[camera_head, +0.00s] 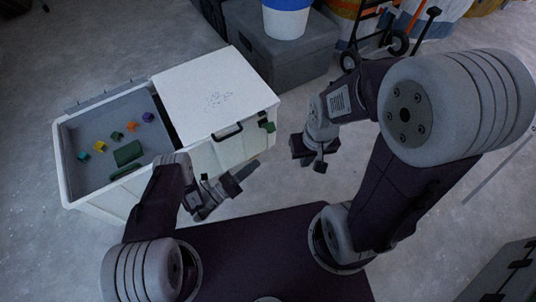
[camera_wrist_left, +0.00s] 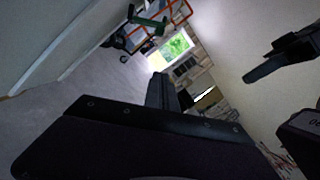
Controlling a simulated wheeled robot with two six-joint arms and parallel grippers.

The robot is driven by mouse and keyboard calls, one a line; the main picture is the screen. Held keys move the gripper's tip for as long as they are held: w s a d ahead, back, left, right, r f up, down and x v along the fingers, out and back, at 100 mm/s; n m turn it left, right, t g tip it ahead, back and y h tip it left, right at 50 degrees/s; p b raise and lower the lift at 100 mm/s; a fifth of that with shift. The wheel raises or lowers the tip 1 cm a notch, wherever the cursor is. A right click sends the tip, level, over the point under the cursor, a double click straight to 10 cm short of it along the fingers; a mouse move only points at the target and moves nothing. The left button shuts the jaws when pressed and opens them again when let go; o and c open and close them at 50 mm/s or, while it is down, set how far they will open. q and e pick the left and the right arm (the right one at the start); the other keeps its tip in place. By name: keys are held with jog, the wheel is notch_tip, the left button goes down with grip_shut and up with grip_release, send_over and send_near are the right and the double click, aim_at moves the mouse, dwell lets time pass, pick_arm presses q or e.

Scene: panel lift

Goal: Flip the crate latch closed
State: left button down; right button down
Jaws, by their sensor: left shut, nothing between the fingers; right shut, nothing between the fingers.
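The white crate (camera_head: 92,203) stands at the left in the head view, its left part open and its right part covered by a white lid (camera_head: 215,92). My right gripper (camera_head: 309,160) is shut and empty, right of the crate.
Several small coloured pieces and a dark green block (camera_head: 127,153) lie inside the open part. A grey box (camera_head: 285,55) with a blue-and-white bucket (camera_head: 286,18) stands behind the crate. A hand truck (camera_head: 384,38) is at the back. Clear floor lies between the crate and my right gripper.

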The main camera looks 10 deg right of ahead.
aim_at(268, 126)
pick_arm(q)
jog(key=shift+a+f+n+t, duration=0.25)
jog(key=shift+f+n+t, duration=0.05)
jog(key=shift+f+t, duration=0.15)
pick_arm(e)
jog(key=shift+f, duration=0.15)
pick_arm(q)
jog(key=shift+w+d, duration=0.1)
pick_arm(e)
jog(key=shift+f, duration=0.1)
